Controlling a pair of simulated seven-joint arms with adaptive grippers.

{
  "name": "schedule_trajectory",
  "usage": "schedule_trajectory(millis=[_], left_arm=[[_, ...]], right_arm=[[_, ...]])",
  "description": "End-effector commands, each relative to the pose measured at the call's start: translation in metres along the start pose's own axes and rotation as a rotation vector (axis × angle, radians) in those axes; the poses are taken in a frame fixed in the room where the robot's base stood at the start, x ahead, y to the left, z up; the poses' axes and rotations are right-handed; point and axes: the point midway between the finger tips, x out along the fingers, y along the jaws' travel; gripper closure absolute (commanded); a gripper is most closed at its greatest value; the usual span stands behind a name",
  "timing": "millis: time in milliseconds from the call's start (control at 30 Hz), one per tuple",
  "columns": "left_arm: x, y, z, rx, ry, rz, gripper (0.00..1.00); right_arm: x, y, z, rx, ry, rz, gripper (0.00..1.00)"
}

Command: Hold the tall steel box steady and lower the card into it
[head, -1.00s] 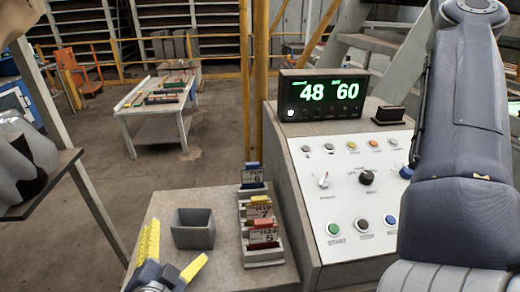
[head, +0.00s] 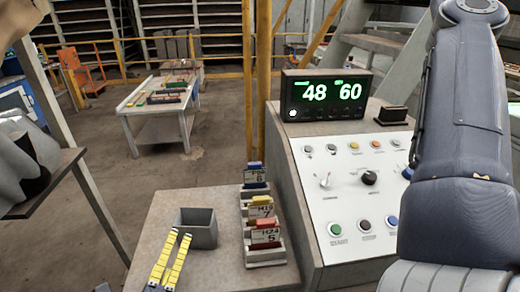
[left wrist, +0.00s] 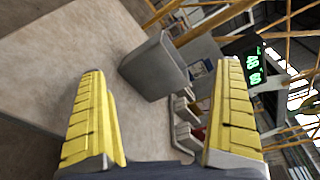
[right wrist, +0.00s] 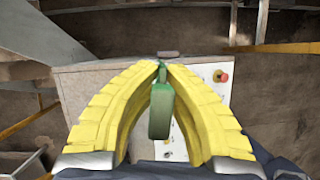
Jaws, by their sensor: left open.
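The tall steel box (head: 197,231) is a grey, open-topped box standing upright on the table, left of the card rack. It also shows in the left wrist view (left wrist: 155,68), ahead of my fingertips. My left gripper (head: 179,234) has yellow fingers, is open and empty, and points at the near side of the box, apparently without holding it. My right gripper (right wrist: 161,68) is shut on a green card (right wrist: 160,108), seen edge-on between its fingertips. In the head view the right gripper and that card are out of sight.
A card rack (head: 266,257) holds cards with blue (head: 254,174), yellow (head: 261,200) and red (head: 265,222) tops, close to the right of the box. A sloped control console (head: 345,160) with a lit display (head: 325,93) stands further right. The tabletop left of the box is clear.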

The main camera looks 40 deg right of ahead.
Motion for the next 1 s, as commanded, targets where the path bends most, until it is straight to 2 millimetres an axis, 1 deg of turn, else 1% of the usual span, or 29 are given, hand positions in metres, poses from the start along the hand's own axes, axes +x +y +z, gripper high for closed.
schedule_trajectory(millis=[267,600,700,800,1000], left_arm=[[-0.008,0.001,-0.007,0.317,-0.015,-0.022,0.00],[-0.021,0.002,-0.018,0.773,-0.046,-0.046,0.00],[-0.024,0.001,-0.020,0.879,-0.055,-0.052,0.00],[-0.026,0.001,-0.022,0.962,-0.063,-0.055,0.00],[-0.028,0.001,-0.024,1.052,-0.071,-0.060,0.00]], right_arm=[[0.000,0.000,0.000,0.000,0.000,0.000,1.00],[0.000,0.000,0.000,0.000,0.000,0.000,1.00],[0.000,0.000,0.000,0.000,0.000,0.000,1.00],[0.000,0.000,0.000,0.000,0.000,0.000,1.00],[0.000,0.000,0.000,0.000,0.000,0.000,1.00]])
